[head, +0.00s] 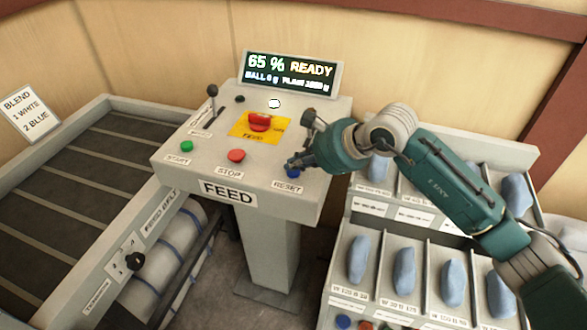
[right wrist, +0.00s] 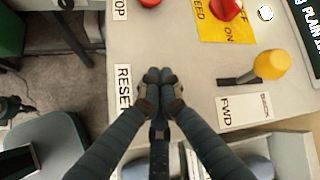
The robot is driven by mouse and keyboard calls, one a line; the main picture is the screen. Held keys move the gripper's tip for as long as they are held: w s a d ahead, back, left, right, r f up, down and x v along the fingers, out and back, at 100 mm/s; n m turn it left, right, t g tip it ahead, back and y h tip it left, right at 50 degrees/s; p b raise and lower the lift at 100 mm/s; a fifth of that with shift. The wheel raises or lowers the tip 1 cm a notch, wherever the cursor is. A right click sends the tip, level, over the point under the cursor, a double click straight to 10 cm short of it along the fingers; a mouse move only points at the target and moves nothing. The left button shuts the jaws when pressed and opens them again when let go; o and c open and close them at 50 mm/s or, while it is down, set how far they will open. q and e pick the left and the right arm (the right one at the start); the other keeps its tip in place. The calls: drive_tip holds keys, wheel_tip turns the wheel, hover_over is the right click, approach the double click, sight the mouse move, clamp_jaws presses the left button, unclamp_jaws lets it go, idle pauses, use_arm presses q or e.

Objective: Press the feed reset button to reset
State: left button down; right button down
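The blue reset button (head: 292,173) sits at the front right of the grey feed console, just above its RESET label (head: 287,187). My right gripper (head: 294,163) is right at the button and partly covers it in the head view; whether they touch I cannot tell. In the right wrist view its fingers (right wrist: 159,76) are together and empty, beside the RESET label (right wrist: 124,88), and the button is hidden there. The console's display (head: 290,72) reads 65 % READY. My left gripper is not in view.
A red stop button (head: 236,155) and a green start button (head: 187,146) lie left on the console. A red feed switch (head: 260,122) on a yellow plate and a lever (head: 212,92) stand behind. A rack of blue packets (head: 405,272) is at the right, a belt (head: 60,185) at the left.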

sight(295, 173)
drive_tip(key=shift+r, duration=0.8)
drive_tip(key=shift+r, duration=0.1)
drive_tip(key=shift+r+p, duration=1.15)
drive_tip(key=shift+r, duration=1.35)
